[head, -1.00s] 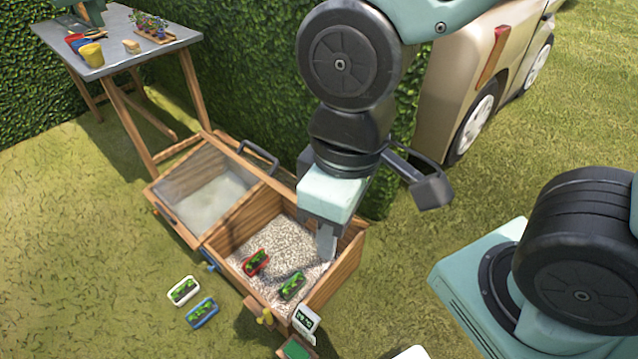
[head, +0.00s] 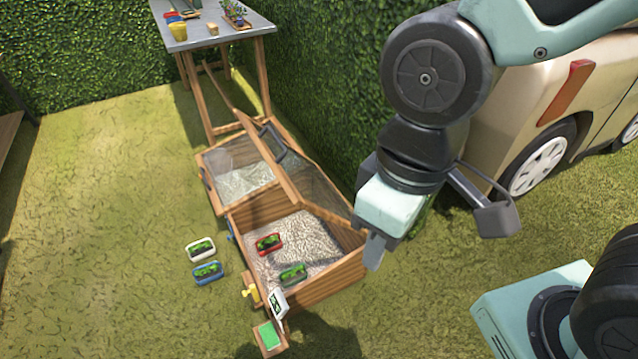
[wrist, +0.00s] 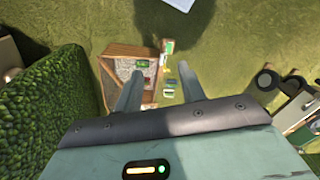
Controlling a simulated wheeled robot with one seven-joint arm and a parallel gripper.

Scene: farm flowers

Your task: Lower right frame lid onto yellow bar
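The right frame lid (head: 322,197), a clear pane in a wooden frame, appears raised and tilted back along the rear of the wooden cold frame (head: 325,285). Its lower part is partly hidden behind my arm. My gripper (head: 375,250) hangs just right of the box in the head view, apart from the lid. In the wrist view my gripper (wrist: 160,92) has its two fingers apart with nothing held between them; the box shows beyond them.
The closed left lid (head: 242,182) covers the other bay. Red (head: 268,243) and green planters (head: 293,273) sit on the gravel. White (head: 200,247) and blue planters (head: 207,273) stand on the grass. A hedge (head: 310,90) and a vehicle (head: 550,120) stand behind.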

